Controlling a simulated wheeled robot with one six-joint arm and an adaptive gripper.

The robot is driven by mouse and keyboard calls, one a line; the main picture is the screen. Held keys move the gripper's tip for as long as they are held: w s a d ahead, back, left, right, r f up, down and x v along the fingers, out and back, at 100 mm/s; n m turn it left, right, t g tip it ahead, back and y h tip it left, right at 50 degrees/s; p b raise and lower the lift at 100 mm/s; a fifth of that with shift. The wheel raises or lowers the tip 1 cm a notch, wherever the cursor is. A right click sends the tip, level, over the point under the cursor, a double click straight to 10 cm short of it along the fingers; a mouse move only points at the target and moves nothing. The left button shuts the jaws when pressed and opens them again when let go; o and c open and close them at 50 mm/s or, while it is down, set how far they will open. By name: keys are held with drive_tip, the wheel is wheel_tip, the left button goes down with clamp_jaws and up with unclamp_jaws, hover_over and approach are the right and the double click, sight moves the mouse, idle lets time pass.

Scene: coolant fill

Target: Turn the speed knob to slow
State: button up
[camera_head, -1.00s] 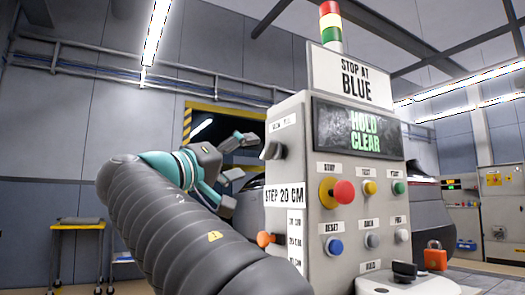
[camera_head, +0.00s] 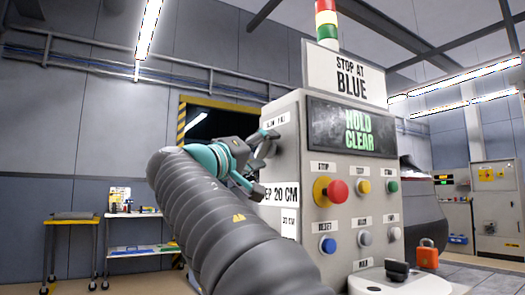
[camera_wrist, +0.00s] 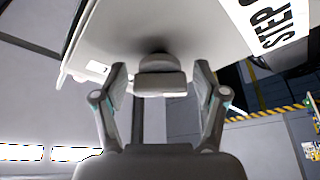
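The speed knob (camera_wrist: 160,82) is a grey knob on the side face of the control cabinet (camera_head: 300,240). In the wrist view it sits between the two fingers of my gripper (camera_wrist: 161,84), with a gap on each side. My gripper is open and its fingers do not appear to touch the knob. In the head view my gripper (camera_head: 257,160) is at the cabinet's side and largely covers the knob. A small white label (camera_head: 276,120) is above the knob; its text is too small to read surely. The knob's pointer setting cannot be told.
The cabinet front carries a red stop button (camera_head: 337,190), several other buttons and a screen (camera_head: 340,126) reading "HOLD CLEAR". A "STEP 20 CM" sign (camera_wrist: 268,20) is on the side face near my gripper. A yellow-framed table (camera_head: 72,217) stands far left.

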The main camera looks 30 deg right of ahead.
drive_tip(key=c, duration=0.8)
drive_tip(key=shift+r, duration=0.1)
drive_tip(key=n+p, duration=0.1)
drive_tip(key=n+y+p, duration=0.1)
drive_tip(key=n+p, duration=0.1)
drive_tip(key=n, duration=0.1)
drive_tip(key=shift+s+r+t+y, duration=0.1)
drive_tip(key=shift+r+t+y, duration=0.2)
drive_tip(key=shift+t, duration=0.1)
drive_tip(key=n+y+p, duration=0.1)
drive_tip(key=n+y, duration=0.1)
drive_tip(key=n, duration=0.3)
drive_tip(key=shift+f+p, duration=0.1)
drive_tip(key=shift+p, duration=0.2)
drive_tip(key=n, duration=0.2)
drive_tip(key=n+g+y, duration=0.1)
drive_tip(key=n, duration=0.1)
drive_tip(key=shift+n+y, duration=0.3)
drive_tip(key=n+g, duration=0.1)
drive_tip(key=n, duration=0.2)
drive_tip(key=shift+g+y, duration=0.3)
drive_tip(key=shift+y, duration=0.1)
drive_tip(key=shift+n, duration=0.3)
